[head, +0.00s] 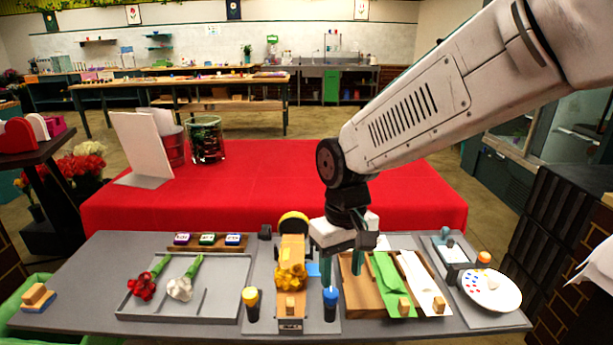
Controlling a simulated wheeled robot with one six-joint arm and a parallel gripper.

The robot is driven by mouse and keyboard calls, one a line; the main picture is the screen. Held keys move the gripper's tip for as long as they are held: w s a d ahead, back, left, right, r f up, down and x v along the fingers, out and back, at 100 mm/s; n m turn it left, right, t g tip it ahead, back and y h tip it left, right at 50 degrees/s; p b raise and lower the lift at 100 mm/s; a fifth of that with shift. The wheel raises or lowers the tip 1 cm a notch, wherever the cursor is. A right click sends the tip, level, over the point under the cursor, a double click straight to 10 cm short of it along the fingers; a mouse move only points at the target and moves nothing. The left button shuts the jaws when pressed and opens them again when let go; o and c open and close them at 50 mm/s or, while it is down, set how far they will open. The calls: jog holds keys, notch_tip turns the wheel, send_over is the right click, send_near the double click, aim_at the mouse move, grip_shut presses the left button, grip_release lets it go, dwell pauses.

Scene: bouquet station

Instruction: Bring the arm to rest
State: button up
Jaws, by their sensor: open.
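My arm reaches in from the upper right of the head view. My gripper (341,276) points down over the middle of the grey work table (80,265). Its two fingers are apart and nothing shows between them. It is just right of a wooden stand (291,247) with yellow flowers (291,279) on it, and left of a wooden board with a green sheet (391,285). How far the fingertips are above the table is hard to tell.
A grey tray (215,302) with red flowers (142,287) and a white flower (180,288) lies left. A yellow-capped bottle (251,303) and blue-capped bottle (330,303) flank the stand. A white palette (491,289) lies right. Behind is a red-covered table (270,190).

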jog(key=s+d+r+m+t, duration=0.1)
jog(key=s+d+r, duration=0.3)
jog(key=s+d, duration=0.5)
jog(key=s+d+r+m+t, duration=0.1)
jog(key=s+d+r+m, duration=0.2)
jog(key=s+d, duration=0.6)
jog(key=shift+r+m, duration=0.4)
jog(key=shift+r, duration=0.55)
jog(key=shift+d, duration=0.1)
